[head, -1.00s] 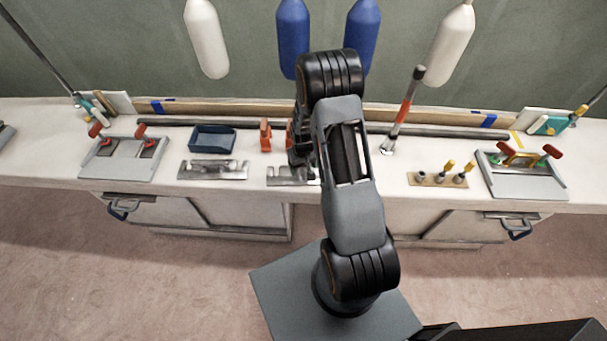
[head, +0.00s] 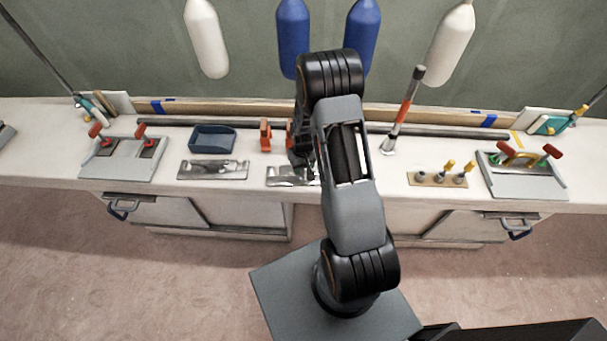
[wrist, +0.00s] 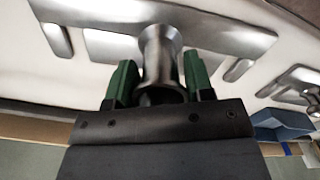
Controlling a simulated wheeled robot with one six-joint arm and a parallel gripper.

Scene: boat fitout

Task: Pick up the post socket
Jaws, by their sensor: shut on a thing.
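The post socket (wrist: 160,50) is a shiny grey metal piece with a flared end, seen in the wrist view. My gripper (wrist: 158,88) is shut on it, with one green finger on each side. A flat metal plate (wrist: 225,35) with slotted edges lies behind the socket; I cannot tell if the two touch. In the head view the plate (head: 283,176) shows at the bench front, partly behind my arm. My arm hides the gripper and socket there.
A similar plate with a metal piece (head: 213,169) lies to the left, with a blue tray (head: 212,138) behind it. Orange blocks (head: 265,135) stand close by.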

